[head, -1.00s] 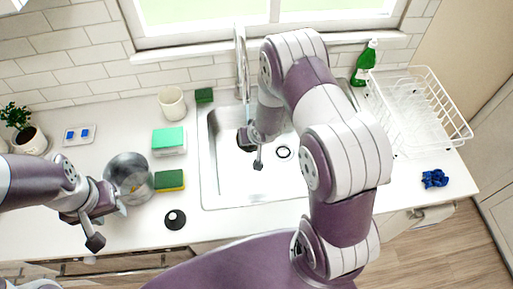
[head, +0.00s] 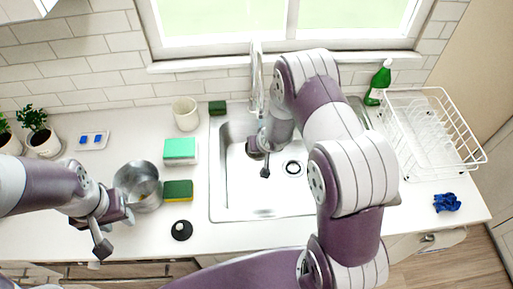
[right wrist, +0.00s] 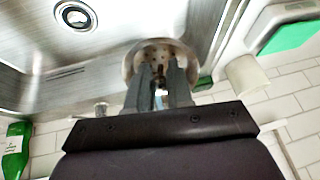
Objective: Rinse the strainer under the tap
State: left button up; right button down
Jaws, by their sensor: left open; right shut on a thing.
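The strainer (right wrist: 150,50), a small round metal piece with holes, shows in the right wrist view. My right gripper (right wrist: 160,88) is shut on it and holds it at the sink. In the head view my right gripper (head: 262,158) is over the left part of the sink basin (head: 235,195), and the strainer is mostly hidden there. The tap (head: 256,75) rises behind the basin, partly near my right arm; I cannot tell whether water runs. My left gripper (head: 122,212) is open beside a metal pot (head: 140,185) on the counter left of the sink.
Sponges (head: 178,191), a green-topped box (head: 180,150), a white cup (head: 186,113) and a black stopper (head: 182,230) stand left of the sink. A dish rack (head: 430,130), green bottle (head: 378,82) and blue cloth (head: 446,202) are to the right.

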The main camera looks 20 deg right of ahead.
jog(key=shift+d, duration=0.45)
jog(key=shift+a, duration=0.1)
jog(key=shift+a, duration=0.55)
jog(key=shift+s, duration=0.1)
jog(key=s, duration=0.8)
jog(key=shift+d+p, duration=0.4)
jog(key=shift+w, duration=0.1)
dwell(0.4)
